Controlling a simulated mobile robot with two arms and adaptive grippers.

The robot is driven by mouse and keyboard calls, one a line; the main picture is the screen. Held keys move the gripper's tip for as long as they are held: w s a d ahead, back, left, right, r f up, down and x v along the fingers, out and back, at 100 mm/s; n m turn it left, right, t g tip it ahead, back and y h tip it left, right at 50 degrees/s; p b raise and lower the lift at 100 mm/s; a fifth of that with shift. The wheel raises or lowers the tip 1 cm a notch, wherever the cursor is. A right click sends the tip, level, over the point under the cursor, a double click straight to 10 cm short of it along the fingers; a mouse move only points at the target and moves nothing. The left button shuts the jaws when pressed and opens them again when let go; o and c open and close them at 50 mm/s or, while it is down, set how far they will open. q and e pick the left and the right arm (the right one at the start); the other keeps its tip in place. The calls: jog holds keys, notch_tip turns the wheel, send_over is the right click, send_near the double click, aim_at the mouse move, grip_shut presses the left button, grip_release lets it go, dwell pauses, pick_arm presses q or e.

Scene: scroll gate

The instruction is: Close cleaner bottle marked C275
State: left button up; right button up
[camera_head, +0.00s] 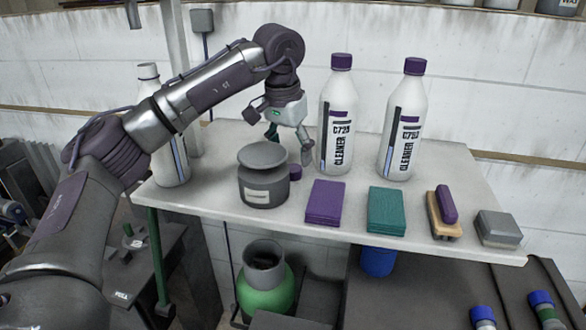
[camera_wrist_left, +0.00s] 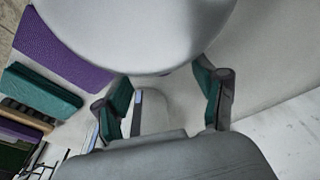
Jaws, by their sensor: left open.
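A white bottle (camera_head: 171,167) stands upright at the table's left, partly behind my left arm. Its pale neck (camera_head: 148,72) shows no purple cap, and its label is mostly hidden. Two white cleaner bottles with purple caps stand at the back: the middle bottle (camera_head: 333,115) reads like C725, while the right bottle's (camera_head: 404,120) code is hard to read. A small purple cap (camera_head: 295,172) lies beside the grey jar (camera_head: 263,180). My left gripper (camera_head: 289,143) is open above and behind this cap, apart from it. Its open fingers show in the left wrist view (camera_wrist_left: 165,97).
A purple pad (camera_head: 325,203), a teal pad (camera_head: 387,211), a brush (camera_head: 444,213) and a grey block (camera_head: 497,229) line the table's front right. A pale rounded shape (camera_wrist_left: 140,30) fills the wrist view's top. A wall closes the back.

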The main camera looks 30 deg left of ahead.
aim_at(293, 168)
pick_arm(q)
jog(key=f, duration=0.1)
jog(key=f+p, duration=0.1)
jog(key=f, duration=0.1)
jog(key=shift+w+f, duration=0.25)
jog(key=shift+w, duration=0.15)
jog(key=shift+f, duration=0.25)
jog(key=shift+c, duration=0.2)
jog(key=c, duration=0.9)
jog(key=shift+o, duration=0.2)
jog(key=shift+r, duration=0.15)
jog(key=shift+r, duration=0.25)
jog(key=r+b, duration=0.1)
jog(key=d+r+b, duration=0.1)
jog(key=r, duration=0.1)
jog(key=shift+w+r, duration=0.1)
jog(key=shift+r, duration=0.2)
jog(key=d+r, duration=0.2)
jog(key=d, duration=0.1)
jog(key=d+r+b, duration=0.1)
jog(key=d+r, duration=0.1)
jog(key=d, duration=0.2)
jog(key=d+r+b, duration=0.1)
jog(key=d+r, duration=0.1)
jog(key=d, duration=0.1)
jog(key=shift+d+r, duration=0.35)
jog(key=shift+d, duration=0.05)
